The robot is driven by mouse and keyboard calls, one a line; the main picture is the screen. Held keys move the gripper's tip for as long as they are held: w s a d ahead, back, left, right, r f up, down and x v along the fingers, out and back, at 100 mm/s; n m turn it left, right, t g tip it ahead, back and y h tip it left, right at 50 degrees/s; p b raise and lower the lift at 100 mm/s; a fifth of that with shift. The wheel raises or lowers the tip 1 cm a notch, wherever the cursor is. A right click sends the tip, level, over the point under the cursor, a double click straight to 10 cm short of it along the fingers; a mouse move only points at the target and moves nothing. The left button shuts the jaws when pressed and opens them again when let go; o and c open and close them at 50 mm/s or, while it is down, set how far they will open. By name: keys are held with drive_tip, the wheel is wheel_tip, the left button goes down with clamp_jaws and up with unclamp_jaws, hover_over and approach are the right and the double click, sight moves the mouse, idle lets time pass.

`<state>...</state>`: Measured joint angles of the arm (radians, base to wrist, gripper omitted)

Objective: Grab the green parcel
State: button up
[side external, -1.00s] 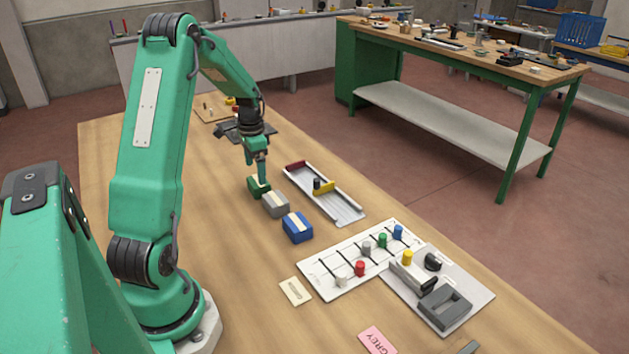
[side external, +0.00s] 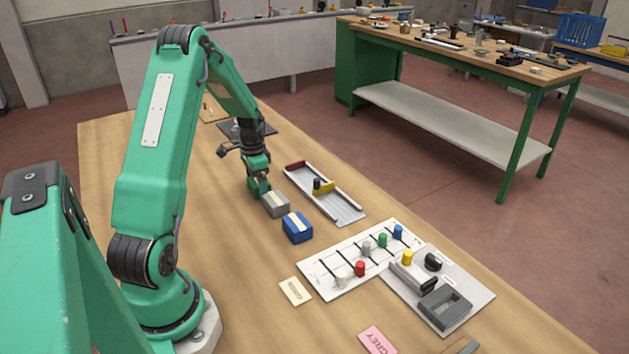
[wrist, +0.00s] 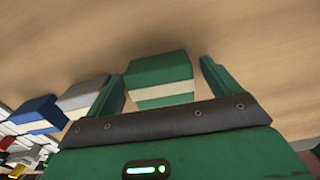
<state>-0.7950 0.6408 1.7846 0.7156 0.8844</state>
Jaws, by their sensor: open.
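The green parcel (wrist: 158,72) with a cream band shows in the wrist view, between the two fingers of my gripper (side external: 260,188). The fingers are open, one on each side of it, with a wider gap on the right than on the left. In the side view my gripper is low over the table at the parcel's place. The parcel there is largely hidden behind the green fingers and hard to tell from them.
A grey parcel (side external: 276,205) lies close beside my gripper, with a blue parcel (side external: 298,228) beyond it. A white tray (side external: 345,210) stands to the right. A white board (side external: 335,285) with coloured pegs lies nearer the front. The table left of my gripper is clear.

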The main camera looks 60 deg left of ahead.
sight(256, 181)
drive_tip(key=shift+c, duration=0.4)
drive_tip(key=c, duration=1.1)
drive_tip(key=shift+o, duration=0.2)
drive_tip(key=shift+r, duration=0.15)
drive_tip(key=shift+r, duration=0.45)
wheel_tip(256, 181, up, 3)
drive_tip(key=shift+r, duration=0.15)
drive_tip(key=w+d+r, duration=0.3)
drive_tip(key=d+r, duration=0.3)
drive_tip(key=d, duration=0.5)
drive_tip(key=shift+d+r, duration=0.2)
drive_tip(key=shift+r, duration=0.1)
